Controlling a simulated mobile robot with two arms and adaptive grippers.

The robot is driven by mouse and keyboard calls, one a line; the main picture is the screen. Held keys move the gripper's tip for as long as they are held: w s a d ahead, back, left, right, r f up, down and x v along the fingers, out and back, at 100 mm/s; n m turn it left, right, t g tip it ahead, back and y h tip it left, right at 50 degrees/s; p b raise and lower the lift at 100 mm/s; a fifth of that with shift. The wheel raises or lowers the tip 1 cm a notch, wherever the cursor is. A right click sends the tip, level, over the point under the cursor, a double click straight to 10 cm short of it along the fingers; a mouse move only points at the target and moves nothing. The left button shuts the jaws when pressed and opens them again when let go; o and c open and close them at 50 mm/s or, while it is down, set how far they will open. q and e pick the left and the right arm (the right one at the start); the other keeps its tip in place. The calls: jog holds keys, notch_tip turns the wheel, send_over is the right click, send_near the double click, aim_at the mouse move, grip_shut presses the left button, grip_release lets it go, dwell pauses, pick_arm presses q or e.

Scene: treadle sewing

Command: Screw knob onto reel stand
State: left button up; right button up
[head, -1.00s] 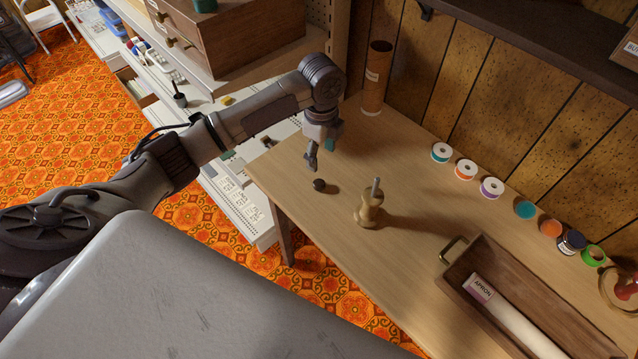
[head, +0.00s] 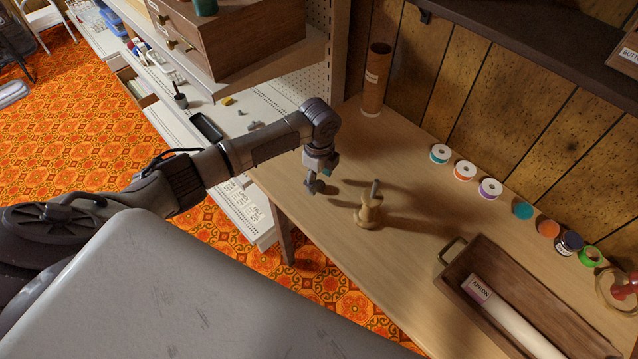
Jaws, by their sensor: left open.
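The reel stand (head: 369,211) is a pale turned wooden piece with a grey post on top, standing upright on the wooden table. The small dark knob (head: 320,186) lies on the table to its left and is partly hidden by my left gripper (head: 313,189). The gripper points down with its fingertips at the knob, close to the tabletop. It is open, and whether the fingers touch the knob is too small to tell. My right gripper is not in view.
Several thread spools (head: 465,171) line the wall side. A tall brown cylinder (head: 376,82) stands at the back corner. The table between stand and spools is clear.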

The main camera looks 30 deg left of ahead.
aim_at(319, 184)
pick_arm(q)
notch_tip(319, 184, down, 2)
dwell(0.4)
jog(key=c, duration=0.9)
jog(key=shift+o, duration=0.2)
notch_tip(319, 184, up, 10)
jog(key=shift+b, duration=0.4)
